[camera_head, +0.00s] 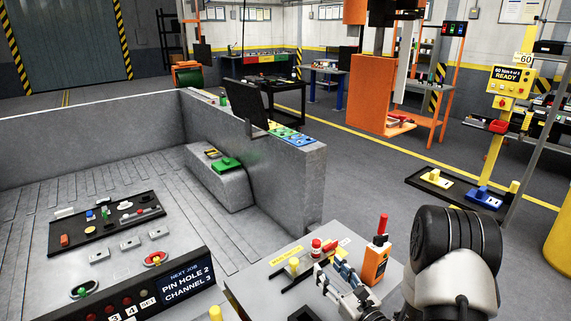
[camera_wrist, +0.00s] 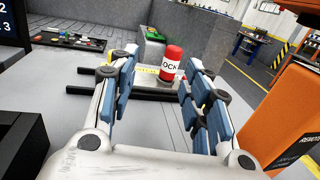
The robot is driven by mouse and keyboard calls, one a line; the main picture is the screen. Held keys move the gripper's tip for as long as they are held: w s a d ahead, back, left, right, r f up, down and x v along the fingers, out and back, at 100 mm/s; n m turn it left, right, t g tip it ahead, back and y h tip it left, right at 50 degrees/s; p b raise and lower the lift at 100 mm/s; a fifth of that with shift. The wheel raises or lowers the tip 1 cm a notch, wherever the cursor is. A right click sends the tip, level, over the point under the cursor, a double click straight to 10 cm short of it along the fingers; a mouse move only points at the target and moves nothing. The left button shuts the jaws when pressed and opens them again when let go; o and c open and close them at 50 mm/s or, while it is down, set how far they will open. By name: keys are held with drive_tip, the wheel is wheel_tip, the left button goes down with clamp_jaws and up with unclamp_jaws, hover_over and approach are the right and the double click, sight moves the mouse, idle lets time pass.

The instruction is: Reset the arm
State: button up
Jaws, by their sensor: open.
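My gripper (camera_head: 341,277) is at the lower right of the head view, low over a grey tabletop (camera_head: 262,302). In the wrist view my gripper (camera_wrist: 160,72) has its two blue-padded fingers spread wide, with nothing held between them. A red-and-white cylinder with lettering (camera_wrist: 171,65) stands beyond the fingertips, seen through the gap. It also shows in the head view (camera_head: 316,247), beside a yellow piece (camera_head: 293,266). Whether a fingertip touches anything is hard to tell.
An orange box with a red-topped post (camera_head: 376,262) stands close right of my gripper. A dark panel (camera_head: 187,284) reads "PIN HOLE 2 CHANNEL 3". Behind it, a grey walled bay (camera_head: 255,150) holds a black tray (camera_head: 105,222) of small parts. Open floor (camera_head: 365,185) lies beyond.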

drive_tip(key=s+a+r+n+g+y, duration=0.2)
drive_tip(key=a+r+n+g+y, duration=0.1)
drive_tip(key=a+r+n+y, duration=0.3)
drive_tip(key=s+a+r+n+g, duration=0.5)
drive_tip(key=s+a+n+g, duration=0.15)
drive_tip(key=s, duration=0.25)
drive_tip(key=s+a+r+n+g, duration=0.5)
drive_tip(key=s+a+n, duration=0.15)
drive_tip(key=s, duration=0.25)
drive_tip(key=s+d+f+n+g+h, duration=0.1)
drive_tip(key=s+d+n+h, duration=0.15)
drive_tip(key=s, duration=0.25)
drive_tip(key=s+d+f+n+g+h, duration=0.1)
drive_tip(key=s+d+n+h, duration=0.1)
drive_tip(key=s+n+h, duration=0.3)
drive_tip(key=s+d+r+n+t+h, duration=0.1)
drive_tip(key=d+n+t+h, duration=0.1)
drive_tip(key=d, duration=0.4)
drive_tip(key=s+d+r+n+t+h, duration=0.1)
drive_tip(key=d+r+n+t+h, duration=0.1)
drive_tip(key=d, duration=0.4)
drive_tip(key=shift+s+d+n+h, duration=0.25)
drive_tip(key=shift+s+n+h, duration=0.15)
drive_tip(key=shift+h, duration=0.45)
